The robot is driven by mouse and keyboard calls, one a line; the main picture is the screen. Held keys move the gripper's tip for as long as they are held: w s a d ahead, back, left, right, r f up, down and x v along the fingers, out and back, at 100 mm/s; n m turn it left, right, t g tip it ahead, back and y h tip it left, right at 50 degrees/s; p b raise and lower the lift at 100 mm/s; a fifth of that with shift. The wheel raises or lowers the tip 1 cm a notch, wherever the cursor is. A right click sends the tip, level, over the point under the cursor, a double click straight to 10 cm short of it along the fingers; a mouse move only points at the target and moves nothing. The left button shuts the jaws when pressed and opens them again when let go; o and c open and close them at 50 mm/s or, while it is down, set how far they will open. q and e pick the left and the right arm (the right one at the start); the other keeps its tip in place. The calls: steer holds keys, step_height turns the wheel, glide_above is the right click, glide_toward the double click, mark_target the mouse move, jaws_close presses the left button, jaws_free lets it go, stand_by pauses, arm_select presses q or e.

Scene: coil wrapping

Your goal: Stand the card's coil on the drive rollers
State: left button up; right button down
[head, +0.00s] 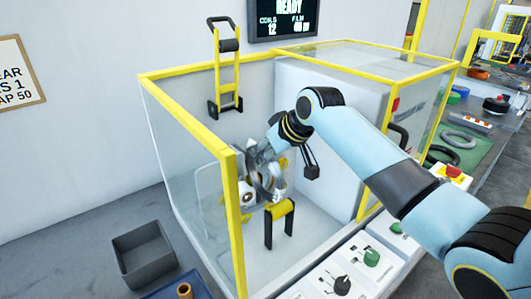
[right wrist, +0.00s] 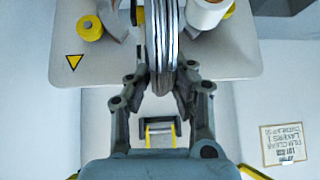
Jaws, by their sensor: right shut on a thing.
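My right gripper (head: 262,158) reaches into the yellow-framed enclosure and is shut on a grey, silvery coil (head: 268,188). In the right wrist view the coil (right wrist: 164,45) stands edge-on between the fingers of my right gripper (right wrist: 160,92), upright in front of the machine's pale plate (right wrist: 115,60). A white film roll (right wrist: 207,12) sits close to its right. A yellow roller on black legs (head: 280,209) stands just below the coil in the head view. Whether the coil touches the drive rollers cannot be told; they are not clearly visible. The order card (head: 18,72) hangs on the left wall, partly cut off.
The enclosure's yellow post (head: 231,215) and clear panels surround the arm closely. A control panel with knobs (head: 342,284) lies in front. A grey bin (head: 144,253) stands at the left. Other coils (head: 459,140) lie on a green mat at the right. A screen reads READY (head: 288,10).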

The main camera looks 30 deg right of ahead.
steer(key=c, duration=1.2)
jaws_free()
steer(key=shift+o, duration=0.4)
steer(key=shift+f, duration=0.1)
steer(key=shift+s, duration=0.1)
steer(key=v, duration=1.2)
